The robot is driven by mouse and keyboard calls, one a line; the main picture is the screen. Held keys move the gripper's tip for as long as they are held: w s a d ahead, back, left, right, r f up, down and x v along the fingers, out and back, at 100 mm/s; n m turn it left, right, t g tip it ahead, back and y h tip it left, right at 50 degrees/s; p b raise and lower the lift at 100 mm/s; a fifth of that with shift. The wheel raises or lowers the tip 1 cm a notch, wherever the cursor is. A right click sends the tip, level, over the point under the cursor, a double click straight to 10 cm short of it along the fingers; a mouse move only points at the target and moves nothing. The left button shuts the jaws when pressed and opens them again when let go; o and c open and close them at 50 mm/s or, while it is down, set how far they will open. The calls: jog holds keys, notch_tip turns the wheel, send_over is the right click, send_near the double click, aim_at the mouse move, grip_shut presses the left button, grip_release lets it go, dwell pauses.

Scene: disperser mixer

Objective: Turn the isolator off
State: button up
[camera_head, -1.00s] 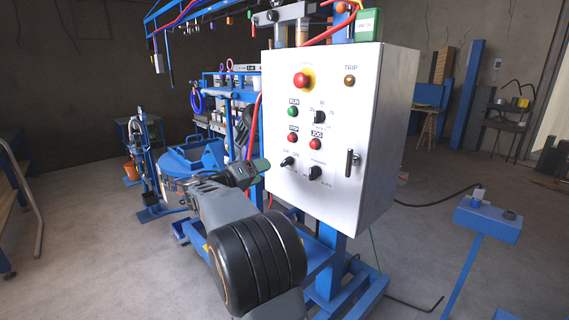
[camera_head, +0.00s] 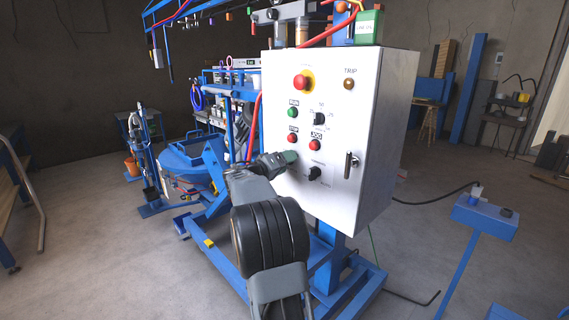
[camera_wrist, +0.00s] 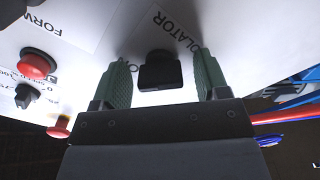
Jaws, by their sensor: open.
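The isolator knob (camera_wrist: 160,71) is a black rotary switch on the white panel, with the label "ISOLATOR" printed beside it in the wrist view. My gripper (camera_wrist: 163,72) is open, with one green finger on each side of the knob. Whether the fingers touch the knob I cannot tell. In the head view my gripper (camera_head: 290,157) is at the lower left of the white control box (camera_head: 375,140) and hides the isolator knob there.
The panel also bears a red emergency button (camera_head: 301,83), a green RUN button (camera_head: 293,113), red buttons including JOG (camera_head: 315,145), another black selector (camera_head: 315,173) and a door handle (camera_head: 350,165). A blue pedestal (camera_head: 485,216) stands at right.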

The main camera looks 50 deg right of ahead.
jog(key=c, duration=0.9)
jog(key=shift+f+n+b, duration=0.1)
jog(key=shift+n+b, duration=0.75)
jog(key=shift+n, duration=0.55)
jog(key=n, duration=0.4)
jog(key=shift+n+b, duration=0.3)
jog(key=shift+b, duration=0.05)
jog(key=n+p, duration=0.1)
jog(key=n, duration=0.3)
jog(key=shift+r, duration=0.2)
jog(key=shift+n+p, duration=0.85)
jog(key=shift+n, duration=1.45)
jog(key=shift+f, duration=0.1)
